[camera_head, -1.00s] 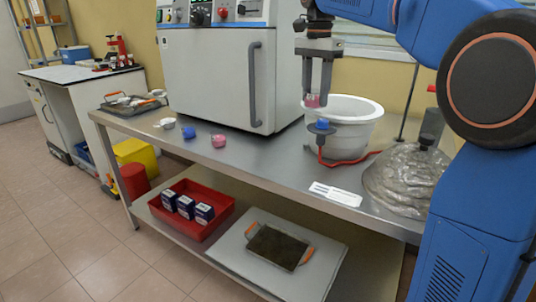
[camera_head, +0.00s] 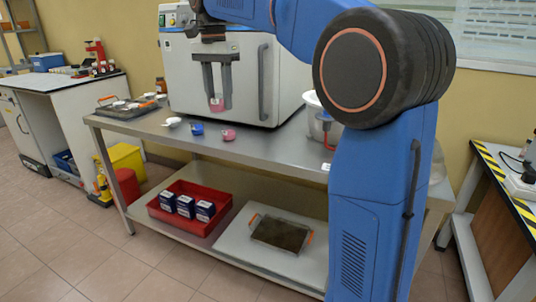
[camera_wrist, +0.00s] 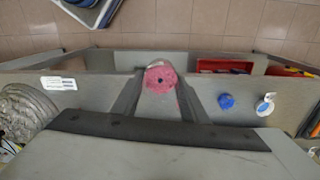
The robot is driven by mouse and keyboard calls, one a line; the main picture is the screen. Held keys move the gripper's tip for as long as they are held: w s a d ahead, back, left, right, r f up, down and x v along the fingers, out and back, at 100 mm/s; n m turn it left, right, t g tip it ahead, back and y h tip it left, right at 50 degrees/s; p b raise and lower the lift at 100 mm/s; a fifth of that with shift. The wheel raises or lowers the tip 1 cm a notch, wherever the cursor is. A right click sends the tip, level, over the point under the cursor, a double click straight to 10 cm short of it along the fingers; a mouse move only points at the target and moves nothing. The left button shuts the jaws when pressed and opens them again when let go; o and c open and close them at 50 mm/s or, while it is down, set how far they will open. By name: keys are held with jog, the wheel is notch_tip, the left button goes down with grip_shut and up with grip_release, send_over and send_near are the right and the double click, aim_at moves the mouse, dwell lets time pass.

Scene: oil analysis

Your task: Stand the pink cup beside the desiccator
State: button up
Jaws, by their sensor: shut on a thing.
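My gripper (camera_head: 217,103) is shut on a pink cup (camera_head: 217,106), held above the bench in front of the white cabinet. In the wrist view the cup (camera_wrist: 160,77) shows as a round pink shape with a dark centre between the fingers (camera_wrist: 157,95). Another small pink item (camera_head: 229,134) lies on the bench below, beside a blue one (camera_head: 197,129) and a white one (camera_head: 172,122). A grey, mottled domed vessel, perhaps the desiccator, is at left in the wrist view (camera_wrist: 25,115); in the head view my arm hides most of it.
The white cabinet (camera_head: 200,75) stands at the bench's back. A tray (camera_head: 121,113) is at the bench's left end. A red bin (camera_head: 212,219) and a flat plate (camera_head: 279,262) are on the lower shelf.

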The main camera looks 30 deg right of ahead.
jog(key=shift+a, duration=1.15)
jog(key=s+d+f+m, duration=0.1)
jog(key=d+f+m, duration=0.15)
jog(key=d, duration=0.95)
jog(key=s+d+f+m, duration=0.1)
jog(key=d+f, duration=0.3)
jog(key=d, duration=0.7)
jog(key=f, duration=0.9)
jog(key=shift+s+d+f, duration=0.15)
jog(key=shift+d+f, duration=0.05)
jog(key=shift+f, duration=0.2)
jog(key=o, duration=1.1)
jog(key=shift+f, duration=0.15)
